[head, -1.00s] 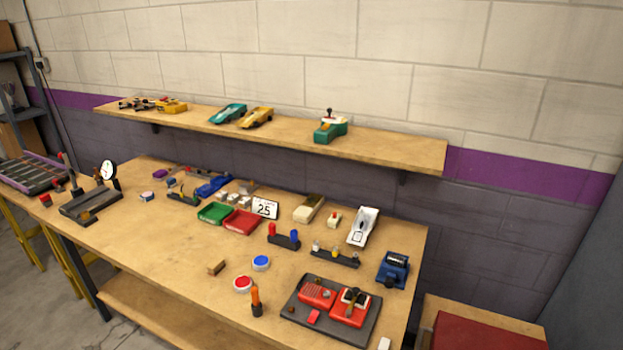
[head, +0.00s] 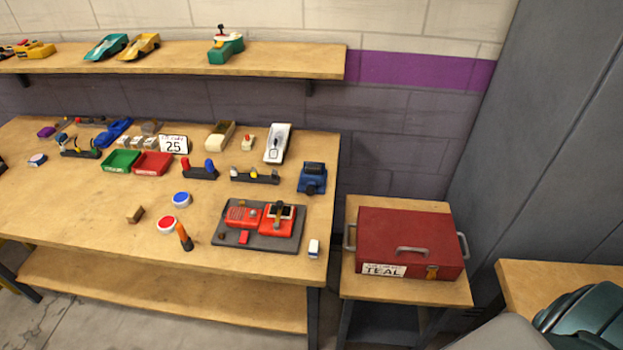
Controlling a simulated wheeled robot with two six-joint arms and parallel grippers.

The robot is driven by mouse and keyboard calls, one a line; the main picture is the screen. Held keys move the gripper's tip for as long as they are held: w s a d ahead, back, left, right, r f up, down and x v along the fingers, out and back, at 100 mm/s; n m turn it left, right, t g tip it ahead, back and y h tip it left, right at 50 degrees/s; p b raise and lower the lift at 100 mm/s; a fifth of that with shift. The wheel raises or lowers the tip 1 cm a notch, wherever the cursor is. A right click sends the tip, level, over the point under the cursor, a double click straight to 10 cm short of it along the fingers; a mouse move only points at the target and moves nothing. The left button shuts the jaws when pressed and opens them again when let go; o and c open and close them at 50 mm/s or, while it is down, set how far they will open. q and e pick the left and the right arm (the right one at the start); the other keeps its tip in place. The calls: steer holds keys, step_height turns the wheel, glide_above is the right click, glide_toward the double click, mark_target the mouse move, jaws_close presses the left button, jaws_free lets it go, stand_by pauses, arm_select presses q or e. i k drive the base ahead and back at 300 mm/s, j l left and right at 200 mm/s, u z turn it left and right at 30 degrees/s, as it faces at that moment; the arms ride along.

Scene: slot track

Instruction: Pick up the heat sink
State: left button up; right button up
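I cannot pick out a heat sink for certain. Neither gripper shows in the head view.
A red toolbox (head: 410,232) labelled TEAL sits on a small wooden stand (head: 400,288) right of the bench. Another wooden surface (head: 520,280) with teal items (head: 590,320) is at the lower right. A wall shelf (head: 280,62) holds model cars. The bench front has bare areas.

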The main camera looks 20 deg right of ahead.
mark_target(310, 169)
steer(key=j+z, duration=0.15)
steer(key=z, duration=0.25)
steer(key=k+j+z, duration=0.1)
steer(key=z, duration=0.35)
steer(key=j+z, duration=0.2)
steer(key=z, duration=0.2)
steer(key=k+j+z, duration=0.1)
steer(key=z, duration=0.35)
steer(key=k+z, duration=0.15)
steer(key=z, duration=0.25)
